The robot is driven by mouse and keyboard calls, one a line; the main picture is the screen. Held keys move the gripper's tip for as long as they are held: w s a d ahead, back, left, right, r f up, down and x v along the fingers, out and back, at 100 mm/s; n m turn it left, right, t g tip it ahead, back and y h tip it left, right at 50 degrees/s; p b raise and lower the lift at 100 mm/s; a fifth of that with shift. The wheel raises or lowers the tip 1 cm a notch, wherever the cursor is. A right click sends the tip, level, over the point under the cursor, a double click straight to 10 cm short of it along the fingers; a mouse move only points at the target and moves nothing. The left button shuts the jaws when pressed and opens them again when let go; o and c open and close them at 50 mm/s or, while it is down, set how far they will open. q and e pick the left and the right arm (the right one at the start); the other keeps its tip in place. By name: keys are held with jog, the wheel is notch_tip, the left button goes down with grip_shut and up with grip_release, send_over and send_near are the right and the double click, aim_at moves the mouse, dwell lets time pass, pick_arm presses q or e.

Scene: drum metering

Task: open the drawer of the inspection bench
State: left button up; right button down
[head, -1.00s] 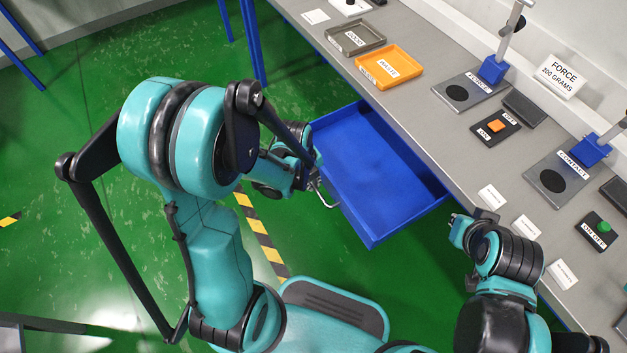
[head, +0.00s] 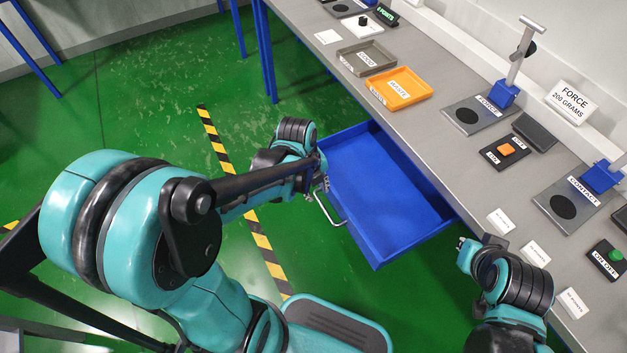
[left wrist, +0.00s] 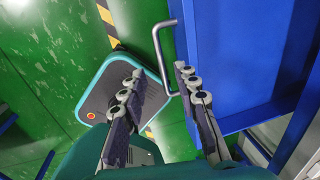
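The inspection bench's blue drawer (head: 385,190) is pulled out over the green floor, and its inside looks empty. Its metal bar handle (head: 328,208) is on the front face, at the drawer's left in the head view. My left gripper (head: 322,178) is beside the drawer front near the handle. In the left wrist view my left gripper (left wrist: 158,72) has its fingers spread. The handle (left wrist: 160,60) lies near the fingertips, closer to the right finger, and is not clamped. My right gripper (head: 463,246) is by the bench's front edge; its fingers are too small to judge.
The grey bench top (head: 440,140) holds a grey tray (head: 366,57), an orange tray (head: 400,88), a force stand (head: 505,92), a contact stand (head: 600,175) and small labelled cards. Open green floor with a yellow-black stripe (head: 228,165) lies left of the drawer.

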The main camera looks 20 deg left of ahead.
pick_arm(q)
jog(key=shift+s+a+r, duration=0.15)
jog(key=shift+s+r, duration=0.05)
jog(key=shift+r, duration=1)
jog(key=shift+s+a+r, duration=0.1)
jog(key=shift+s+r, duration=0.1)
jog(key=shift+r, duration=1)
jog(key=s+r+n+t, duration=0.2)
jog(key=r+n, duration=0.1)
jog(key=n, duration=0.9)
jog(key=s+d+r+n+t+y, duration=0.1)
jog(key=s+r+n+t, duration=0.2)
jog(key=n, duration=1)
jog(key=shift+s+d, duration=0.25)
jog(key=shift+d, duration=0.1)
